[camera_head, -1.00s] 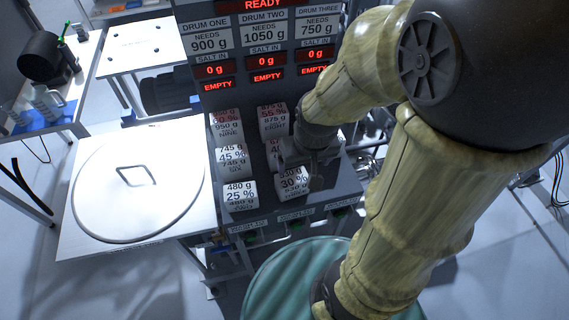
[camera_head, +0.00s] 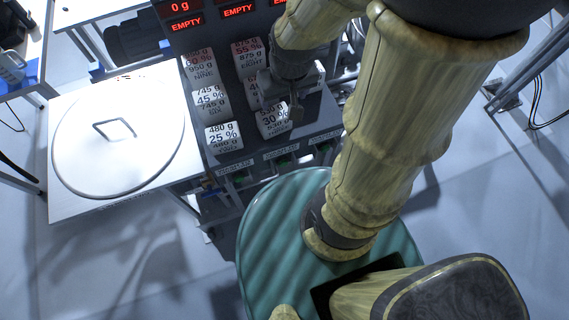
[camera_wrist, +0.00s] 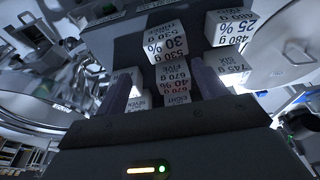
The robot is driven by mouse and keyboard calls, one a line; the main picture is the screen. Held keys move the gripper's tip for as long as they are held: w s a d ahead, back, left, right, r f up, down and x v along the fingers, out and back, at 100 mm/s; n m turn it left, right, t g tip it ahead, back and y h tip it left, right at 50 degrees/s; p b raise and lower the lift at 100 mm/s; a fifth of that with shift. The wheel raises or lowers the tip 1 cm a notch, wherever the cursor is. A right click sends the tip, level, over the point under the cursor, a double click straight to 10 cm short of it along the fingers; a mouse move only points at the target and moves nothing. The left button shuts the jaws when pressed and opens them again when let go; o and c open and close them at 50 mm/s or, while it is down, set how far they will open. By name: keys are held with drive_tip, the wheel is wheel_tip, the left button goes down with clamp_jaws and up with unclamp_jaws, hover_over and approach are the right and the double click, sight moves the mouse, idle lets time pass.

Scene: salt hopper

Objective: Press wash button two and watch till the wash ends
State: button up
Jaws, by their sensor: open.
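A dark console (camera_head: 225,35) stands ahead with red EMPTY displays at the top of the head view. Along its front edge are three small labels, the middle one (camera_head: 281,153) among them, with green parts just below. Their print is too small to read, so I cannot tell which is wash button two. My gripper (camera_head: 296,104) is over the console's shelf, among white weight blocks. In the wrist view my gripper (camera_wrist: 163,88) is open. The 670 g block marked FIVE (camera_wrist: 172,80) shows between the fingers; I cannot tell whether they touch it.
Several marked blocks stand on the shelf, including the 480 g, 25 % block (camera_head: 224,136) at front left. A white table (camera_head: 70,205) with a round handled lid (camera_head: 118,135) stands left. Open floor (camera_head: 130,275) lies in front of it. A metal frame (camera_head: 500,95) stands right.

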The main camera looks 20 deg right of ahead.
clamp_jaws()
idle(1.4)
